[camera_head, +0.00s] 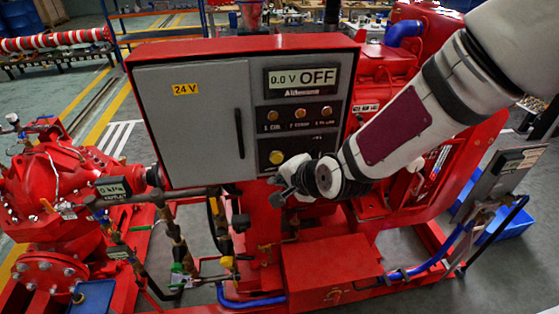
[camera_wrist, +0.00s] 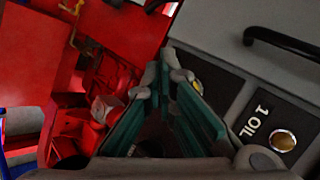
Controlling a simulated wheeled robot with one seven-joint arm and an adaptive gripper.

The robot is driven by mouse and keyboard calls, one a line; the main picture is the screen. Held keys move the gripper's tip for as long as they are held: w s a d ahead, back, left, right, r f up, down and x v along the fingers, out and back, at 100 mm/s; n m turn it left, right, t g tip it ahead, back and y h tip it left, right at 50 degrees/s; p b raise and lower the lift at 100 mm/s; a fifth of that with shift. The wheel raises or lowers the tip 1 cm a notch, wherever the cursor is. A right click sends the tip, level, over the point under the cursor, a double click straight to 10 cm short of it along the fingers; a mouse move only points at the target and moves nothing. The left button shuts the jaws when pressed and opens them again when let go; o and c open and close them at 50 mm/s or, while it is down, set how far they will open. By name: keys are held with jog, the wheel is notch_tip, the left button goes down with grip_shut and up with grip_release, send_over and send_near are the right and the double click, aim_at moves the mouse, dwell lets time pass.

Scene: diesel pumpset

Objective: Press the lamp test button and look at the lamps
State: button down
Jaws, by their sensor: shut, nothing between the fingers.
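The control panel (camera_head: 197,112) is a grey-faced red cabinet. Three round amber lamps sit in a row on its dark strip: lamp 1 (camera_head: 272,115), lamp 2 (camera_head: 300,113) and lamp 3 (camera_head: 326,111). I cannot tell whether they are lit. Below them is a yellow round button (camera_head: 276,157). My gripper (camera_head: 280,182) is shut and empty, just below and in front of the button, apparently apart from it. In the wrist view, the fingers (camera_wrist: 170,75) partly hide the yellow button (camera_wrist: 197,86); the lamp marked "1 OIL" (camera_wrist: 283,140) is at right.
The panel display (camera_head: 300,78) reads "0.0 V OFF". A dark door handle (camera_head: 240,133) sticks out left of the lamps. Red pipework and a gauge reading 0 kPa (camera_head: 112,189) stand at left. A red box (camera_head: 330,265) lies below my gripper.

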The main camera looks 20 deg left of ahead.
jog(key=shift+w+a+b, duration=0.25)
jog(key=shift+w+a, duration=0.2)
jog(key=shift+w, duration=0.25)
jog(key=shift+w+a+b, duration=0.2)
jog(key=shift+w+a, duration=0.25)
jog(key=shift+w, duration=0.2)
jog(key=shift+w, duration=0.1)
dwell(0.5)
jog(key=shift+w+a, duration=0.2)
jog(key=shift+w, duration=0.05)
jog(key=shift+w+a, duration=0.25)
jog(key=shift+w, duration=0.1)
dwell(0.8)
dwell(0.3)
jog(key=shift+s+d, duration=0.45)
jog(key=shift+s, duration=0.25)
jog(key=shift+s+d+p, duration=0.45)
jog(key=shift+s+p, duration=0.05)
jog(key=shift+s, duration=0.2)
jog(key=shift+s+d+p, duration=0.45)
jog(key=shift+s, duration=0.3)
jog(key=shift+s+d+p, duration=0.45)
jog(key=shift+s+p, duration=0.05)
jog(key=shift+s, duration=0.2)
